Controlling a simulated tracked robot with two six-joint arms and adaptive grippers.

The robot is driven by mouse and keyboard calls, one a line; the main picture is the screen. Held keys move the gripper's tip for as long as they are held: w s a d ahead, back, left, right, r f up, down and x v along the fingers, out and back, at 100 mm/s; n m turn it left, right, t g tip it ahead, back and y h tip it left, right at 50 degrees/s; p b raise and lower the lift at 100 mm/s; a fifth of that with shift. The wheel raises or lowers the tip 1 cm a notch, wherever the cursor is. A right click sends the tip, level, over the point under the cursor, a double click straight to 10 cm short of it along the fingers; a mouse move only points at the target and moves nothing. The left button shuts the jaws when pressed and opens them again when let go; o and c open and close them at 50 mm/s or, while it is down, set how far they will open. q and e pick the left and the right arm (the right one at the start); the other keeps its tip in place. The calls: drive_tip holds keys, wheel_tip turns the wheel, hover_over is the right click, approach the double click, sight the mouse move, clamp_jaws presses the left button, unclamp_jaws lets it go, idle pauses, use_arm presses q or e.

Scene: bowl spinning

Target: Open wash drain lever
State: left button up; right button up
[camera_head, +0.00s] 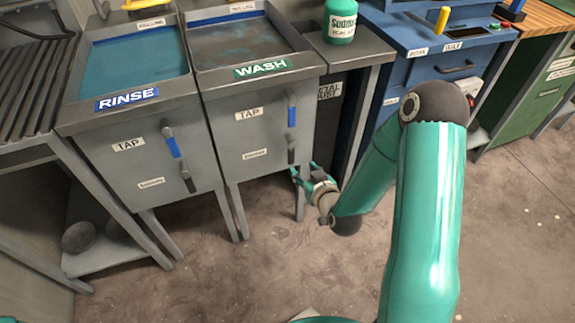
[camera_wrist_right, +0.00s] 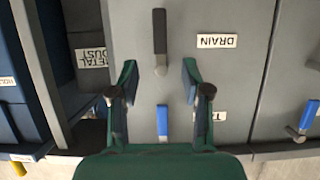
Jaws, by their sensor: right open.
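The wash sink (camera_head: 256,124) has a grey front with a blue-handled tap lever (camera_head: 291,115) and, below it, a black-handled drain lever (camera_head: 291,153). In the right wrist view the drain lever (camera_wrist_right: 160,32) stands beside the DRAIN label (camera_wrist_right: 217,41). The blue tap lever (camera_wrist_right: 162,122) shows lower there. My right gripper (camera_head: 303,172) is open and empty, just right of and below the drain lever in the head view. In the wrist view its fingertips (camera_wrist_right: 160,75) frame the lever's metal pivot end; I see no contact. My left gripper is out of view.
The rinse sink (camera_head: 150,165) stands to the left with similar levers. A side table with a green soap container (camera_head: 341,22) is at the right. A blue workbench (camera_head: 425,70) stands farther right. The floor before the sinks is clear.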

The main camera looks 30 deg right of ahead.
sight(292, 156)
drive_tip(key=x, duration=1.1)
drive_tip(key=shift+w+b, duration=0.35)
drive_tip(key=shift+c, duration=0.3)
clamp_jaws()
